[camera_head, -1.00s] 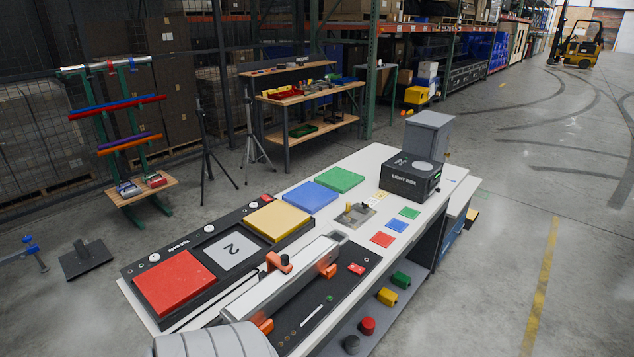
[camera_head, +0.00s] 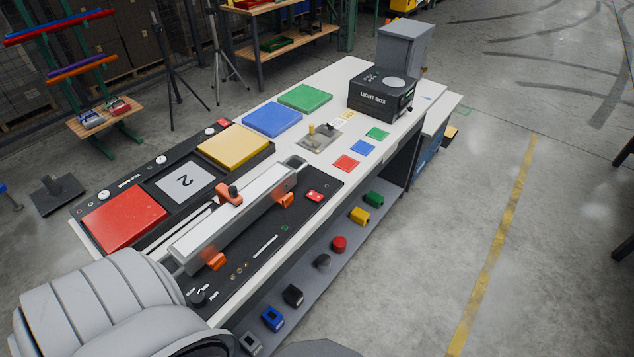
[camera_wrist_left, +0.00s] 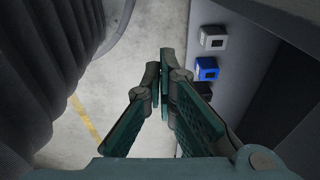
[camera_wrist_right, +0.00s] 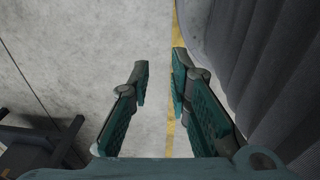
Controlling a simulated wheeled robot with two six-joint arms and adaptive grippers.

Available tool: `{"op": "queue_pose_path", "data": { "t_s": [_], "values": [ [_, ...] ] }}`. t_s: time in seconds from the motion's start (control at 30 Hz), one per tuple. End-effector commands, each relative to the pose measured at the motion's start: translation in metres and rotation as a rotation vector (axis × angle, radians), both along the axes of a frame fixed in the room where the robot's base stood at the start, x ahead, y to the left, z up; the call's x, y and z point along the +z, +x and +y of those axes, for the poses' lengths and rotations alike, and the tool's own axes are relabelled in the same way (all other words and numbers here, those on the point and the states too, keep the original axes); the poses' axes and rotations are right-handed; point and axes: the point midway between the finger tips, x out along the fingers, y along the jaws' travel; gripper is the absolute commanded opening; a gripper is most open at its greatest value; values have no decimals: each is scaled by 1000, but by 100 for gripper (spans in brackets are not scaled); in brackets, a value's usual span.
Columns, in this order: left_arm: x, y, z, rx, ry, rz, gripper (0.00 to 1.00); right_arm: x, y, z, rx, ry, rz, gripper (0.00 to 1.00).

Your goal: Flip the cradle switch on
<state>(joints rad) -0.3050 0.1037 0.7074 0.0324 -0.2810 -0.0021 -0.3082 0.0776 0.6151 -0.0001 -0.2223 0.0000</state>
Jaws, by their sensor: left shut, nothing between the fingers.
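A black cradle panel (camera_head: 262,257) lies on the near end of the white bench, with a silver bar device with orange clamps (camera_head: 232,215) over it. A small red switch (camera_head: 314,196) sits at the panel's far right end. A dark rotary knob (camera_head: 199,297) with tiny labels is at its near end. I cannot tell which is the cradle switch or its setting. My left gripper (camera_wrist_left: 161,68) is shut and empty, above the floor beside the bench's lower shelf. My right gripper (camera_wrist_right: 160,65) is open and empty above the floor. Neither gripper shows in the head view.
The white bench (camera_head: 330,90) also carries red, grey, yellow, blue and green pads and a light box (camera_head: 381,94). A lower shelf (camera_head: 300,268) holds several coloured blocks. My grey-sleeved arm covers the bench's near left corner.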

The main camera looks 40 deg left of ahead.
Motion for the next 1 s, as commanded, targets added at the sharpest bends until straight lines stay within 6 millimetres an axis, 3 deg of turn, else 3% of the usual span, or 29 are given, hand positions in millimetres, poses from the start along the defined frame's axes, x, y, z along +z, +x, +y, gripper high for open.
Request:
{"op": "queue_pose_path", "data": {
  "t_s": [0.17, 0.2, 0.3, 0.4, 0.53, 0.63, 0.8, 1.0],
  "values": [
    [56, 110, 38, 30, 16, -125, 0, -1, 9, 0, 0, -1, -17, 18],
    [76, 134, 42, 30, 11, -153, 0, -2, 11, 0, 0, 0, -19, 18],
    [129, 180, 42, 13, -11, -214, 0, -2, 11, -1, 1, -1, -21, 18],
    [181, 211, 34, -25, -35, -262, 0, -3, 11, -1, 1, -1, -20, 18],
    [246, 234, 19, -97, -65, -314, 0, -4, 11, -1, 1, -2, -19, 18],
    [293, 259, 20, -157, -89, -367, 0, -5, 10, -2, 1, -3, -17, 18],
    [345, 322, 66, -133, -136, -473, 0, -4, 9, -4, 2, -6, -14, 18],
    [405, 377, 127, -24, -174, -601, 0, -4, 8, -4, 2, -6, -14, 18]
  ]
}}
